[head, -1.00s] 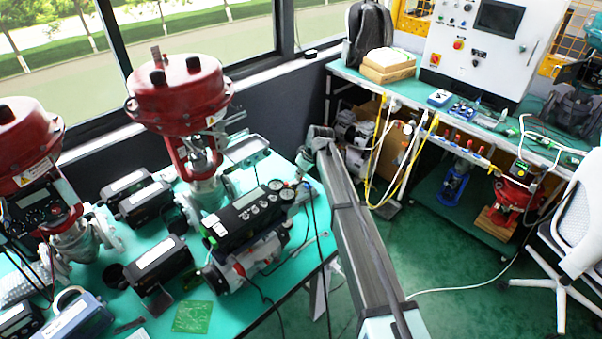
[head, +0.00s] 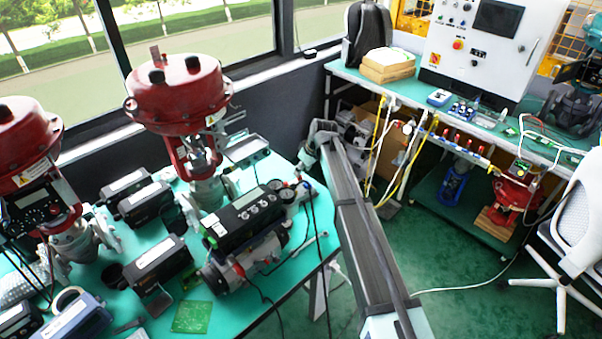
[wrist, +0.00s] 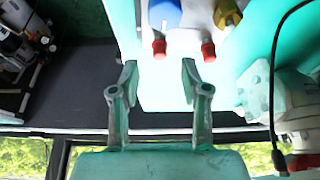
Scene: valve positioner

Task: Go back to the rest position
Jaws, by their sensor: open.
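My gripper shows in the wrist view (wrist: 160,78) with its two fingers well apart and nothing between them. Beyond the fingertips is a pale fitting with two red ends (wrist: 159,48), one on a blue part and one on a yellow part; it appears clear of the fingers. In the head view my arm runs from the bottom right up to the right edge of the teal workbench (head: 232,318); the fingers cannot be made out there. The valve positioner unit (head: 245,212) with its display and gauges stands on the bench, left of my arm's far end.
Two red-topped valve actuators (head: 178,95) (head: 22,140) stand on the bench among several black boxes (head: 158,262). A green circuit board (head: 192,316) lies near the front edge. A second bench (head: 350,72) with a white control cabinet (head: 487,45) and a white chair (head: 575,225) are right.

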